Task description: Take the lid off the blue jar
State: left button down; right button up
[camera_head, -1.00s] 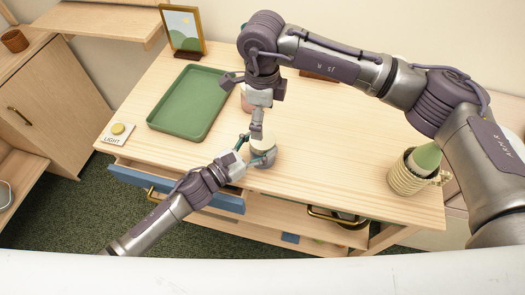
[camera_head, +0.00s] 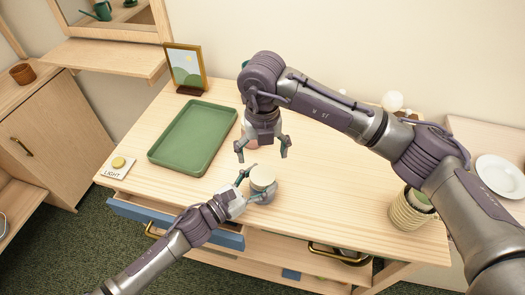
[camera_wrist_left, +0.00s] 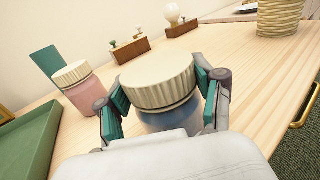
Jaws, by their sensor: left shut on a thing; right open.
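The blue jar (camera_wrist_left: 170,121) stands upright on the wooden table, its ribbed cream lid (camera_wrist_left: 157,80) seated on top. The jar also shows in the head view (camera_head: 264,192), with the lid (camera_head: 262,176) above it. My left gripper (camera_head: 259,187) is shut around the jar from the left front; in the left wrist view its teal-padded fingers flank the jar and lid edge. My right gripper (camera_head: 262,153) is open and empty, pointing down above and slightly behind the jar, apart from the lid.
A pink jar with a cream lid (camera_wrist_left: 80,92) stands behind the blue jar. A green tray (camera_head: 194,138) lies left, with a framed picture (camera_head: 186,66) behind it and a light button (camera_head: 118,163) at the left edge. A woven pot (camera_head: 408,212) stands right. A blue-fronted drawer (camera_head: 228,238) sticks out below.

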aim_at(263, 175)
jog(key=shift+f, duration=3.95)
jog(key=c, duration=1.2)
jog(key=n, duration=0.4)
jog(key=o, duration=1.3)
jog(key=shift+r, duration=0.1)
